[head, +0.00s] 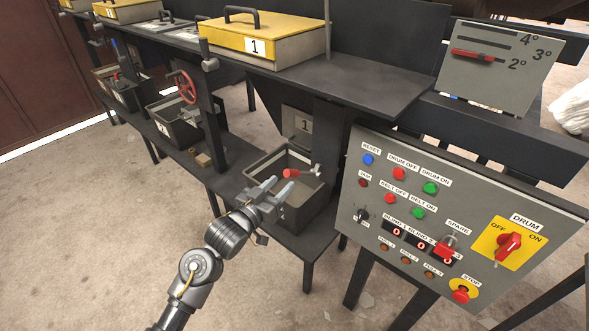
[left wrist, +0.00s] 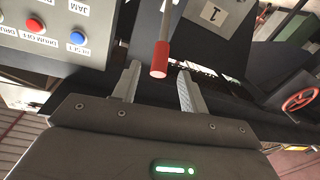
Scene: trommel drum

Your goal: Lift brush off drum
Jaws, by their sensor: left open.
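A short lever with a red grip (head: 291,173) sticks out above the dark bin (head: 262,168) below the plate marked 1. In the left wrist view the red grip (left wrist: 160,60) hangs on a grey rod, in line with the gap between my fingers. My left gripper (head: 279,188) is open and empty, just in front of the grip at the bin. The fingers also show in the left wrist view (left wrist: 158,88); I cannot tell whether they touch the grip. I cannot make out the brush or the drum. My right gripper is not in view.
A control panel (head: 375,236) with buttons and a red DRUM switch (head: 508,246) stands close on the right. A yellow-lidded box (head: 262,40) marked 1 sits on the shelf above. A red handwheel (head: 186,86) and more bins are at left. The floor at front left is clear.

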